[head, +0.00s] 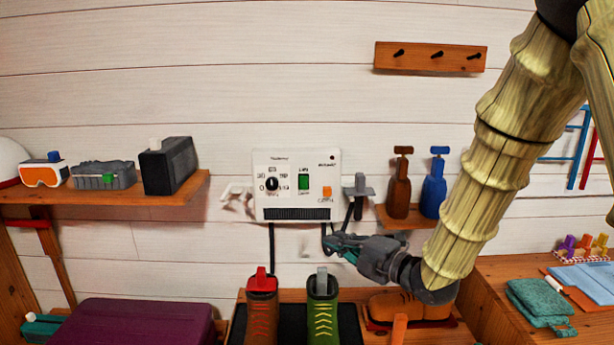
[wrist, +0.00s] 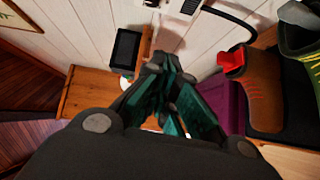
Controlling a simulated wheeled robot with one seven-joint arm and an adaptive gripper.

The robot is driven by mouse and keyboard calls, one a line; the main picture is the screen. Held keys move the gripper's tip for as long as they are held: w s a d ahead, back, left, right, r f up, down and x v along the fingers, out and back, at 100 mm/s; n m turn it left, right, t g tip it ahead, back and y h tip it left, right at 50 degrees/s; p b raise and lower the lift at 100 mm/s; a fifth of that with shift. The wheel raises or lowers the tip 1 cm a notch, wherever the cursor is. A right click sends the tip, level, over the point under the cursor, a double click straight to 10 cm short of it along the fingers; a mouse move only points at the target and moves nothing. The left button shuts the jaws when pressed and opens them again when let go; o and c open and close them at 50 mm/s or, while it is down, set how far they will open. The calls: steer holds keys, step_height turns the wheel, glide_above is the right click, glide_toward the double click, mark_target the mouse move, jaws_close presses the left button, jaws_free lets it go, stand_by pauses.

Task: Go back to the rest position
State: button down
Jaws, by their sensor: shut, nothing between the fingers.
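My gripper (head: 332,241) is in front of the white wall in the head view, below the white control box (head: 297,184) and above the back of the boot bench. Its teal fingers point left and are shut with nothing between them. In the wrist view the gripper (wrist: 163,65) fills the middle, its fingertips close together. My arm comes down from the upper right. The rest position itself is not marked in either view.
A red-tabbed brown boot (head: 262,308) and a green boot (head: 322,310) stand just below my gripper. Dark cords hang from the box. A shelf (head: 120,198) with goggles (head: 43,173) is at left. Two bottles (head: 398,185) stand at right. A peg rail (head: 430,57) is above.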

steer(key=s+d+f+m+g+h, duration=0.1)
steer(key=s+d+f+m+h, duration=0.3)
steer(key=f, duration=0.7)
steer(key=s+d+f+m+g+h, duration=0.1)
steer(key=s+f+m, duration=0.2)
steer(key=f+m, duration=0.55)
steer(key=s+d+f+m+g+h, duration=0.2)
steer(key=s+d+f+h, duration=0.15)
steer(key=f, duration=1.05)
steer(key=s+d+f+m+g+h, duration=0.1)
steer(key=s+f+m, duration=0.3)
steer(key=s, duration=0.6)
steer(key=s+d+f+m+g+h, duration=0.1)
steer(key=s+d+f+m+g, duration=0.2)
steer(key=s+f, duration=0.5)
steer(key=s+d+f+m+g+h, duration=0.2)
steer(key=s+d+f+m+g, duration=0.1)
steer(key=s, duration=1)
step_height(320, 180, down, 4)
steer(key=shift+s+r+m+g, duration=0.1)
steer(key=shift+s+m+g, duration=0.3)
steer(key=shift+m, duration=0.75)
steer(key=c, duration=2.2)
jaws_free()
steer(key=shift+w, duration=0.15)
